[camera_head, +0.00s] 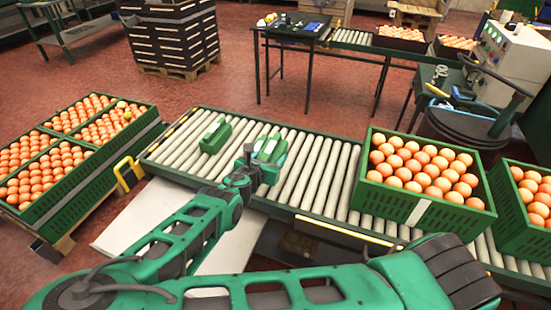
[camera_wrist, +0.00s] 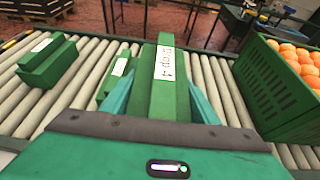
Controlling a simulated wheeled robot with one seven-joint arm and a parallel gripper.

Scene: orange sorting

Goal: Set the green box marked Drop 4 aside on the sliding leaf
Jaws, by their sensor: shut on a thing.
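The green box marked Drop 4 (camera_wrist: 177,104) is between the two fingers of my gripper (camera_wrist: 162,98) in the wrist view; its white label faces up. In the head view my gripper (camera_head: 258,165) is over the roller conveyor, shut on the box, whose outline there is hard to separate from another green box. A pale flat panel (camera_head: 140,218), which looks like the sliding leaf, sits at the conveyor's near left side. My arm covers part of it; the bare part shows nothing on it.
The roller conveyor (camera_head: 318,180) carries another green box (camera_head: 215,137) at left, also seen in the wrist view (camera_wrist: 47,66). A third green box (camera_wrist: 112,78) is close beside the held one. An orange-filled crate (camera_head: 405,212) stands to the right. Stacked orange crates (camera_head: 112,150) stand left.

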